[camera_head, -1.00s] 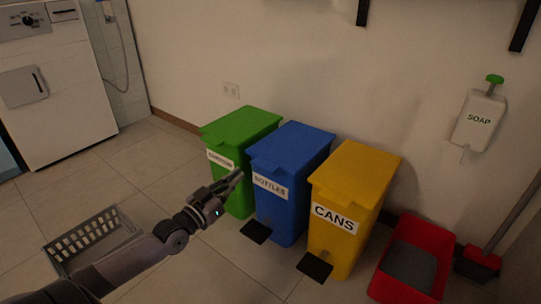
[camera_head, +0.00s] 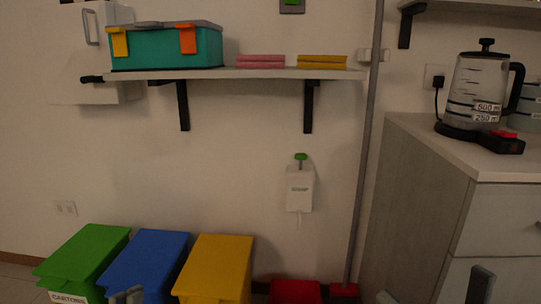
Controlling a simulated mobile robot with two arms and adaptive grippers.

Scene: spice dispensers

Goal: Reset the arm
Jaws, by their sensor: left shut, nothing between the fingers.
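My left gripper (camera_head: 127,297) just shows at the bottom edge of the head view, in front of the blue bin (camera_head: 147,259). Only its fingertips show; they are shut with nothing between them. The rest of the left arm is out of the frame. I cannot make out my right gripper.
A green bin (camera_head: 90,248) and a yellow bin (camera_head: 217,265) flank the blue one. A wall shelf (camera_head: 270,74) holds a teal toolbox (camera_head: 165,48). A soap dispenser (camera_head: 300,190) hangs on the wall. A kettle (camera_head: 480,88) stands on the right counter (camera_head: 430,142).

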